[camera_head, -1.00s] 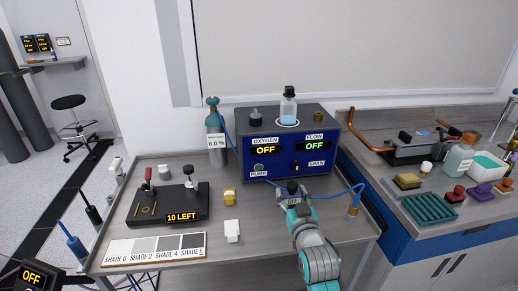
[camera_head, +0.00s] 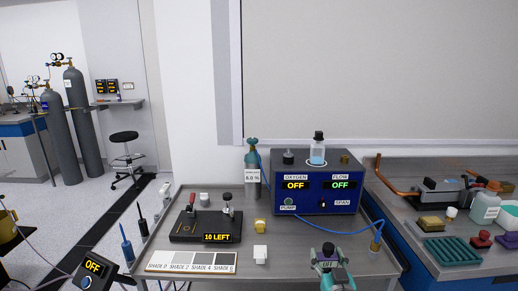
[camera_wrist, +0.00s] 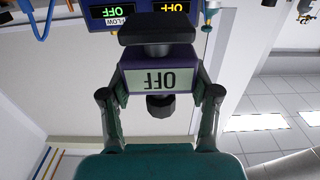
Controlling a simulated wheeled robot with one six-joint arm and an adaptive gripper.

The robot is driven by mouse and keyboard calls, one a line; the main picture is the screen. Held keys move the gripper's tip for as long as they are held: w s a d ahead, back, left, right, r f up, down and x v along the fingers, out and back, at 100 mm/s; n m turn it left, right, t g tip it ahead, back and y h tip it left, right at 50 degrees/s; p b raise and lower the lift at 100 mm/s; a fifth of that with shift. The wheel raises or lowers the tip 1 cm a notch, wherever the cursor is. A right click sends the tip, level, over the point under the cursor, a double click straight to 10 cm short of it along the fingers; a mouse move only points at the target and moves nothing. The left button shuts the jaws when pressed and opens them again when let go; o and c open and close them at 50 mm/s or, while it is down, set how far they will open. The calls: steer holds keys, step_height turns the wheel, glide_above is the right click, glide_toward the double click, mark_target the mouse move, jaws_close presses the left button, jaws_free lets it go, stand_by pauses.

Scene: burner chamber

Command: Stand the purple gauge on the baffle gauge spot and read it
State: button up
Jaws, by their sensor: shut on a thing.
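The purple gauge (camera_wrist: 158,75) is held between the two fingers of my gripper (camera_wrist: 160,100) in the wrist view. Its grey display reads OFF and appears upside down there. A black flat part and a black knob sit at its two ends. In the head view the gauge (camera_head: 328,256) and my gripper (camera_head: 328,264) are at the front right of the steel table, in front of the blue analyser. I see no spot marked as the baffle gauge spot in these frames.
The blue analyser (camera_head: 318,188) shows OFF and OFF. A black device reading 10 LEFT (camera_head: 205,226), a shade strip (camera_head: 190,262), a yellow block (camera_head: 260,226) and a white block (camera_head: 260,254) stand on the table (camera_head: 290,250).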

steer(key=s+f, duration=0.5)
steer(key=f, duration=0.7)
steer(key=s+f, duration=0.6)
steer(key=f, duration=0.6)
steer(key=s+f, duration=0.6)
steer(key=f, duration=0.6)
steer(key=shift+f, duration=0.15)
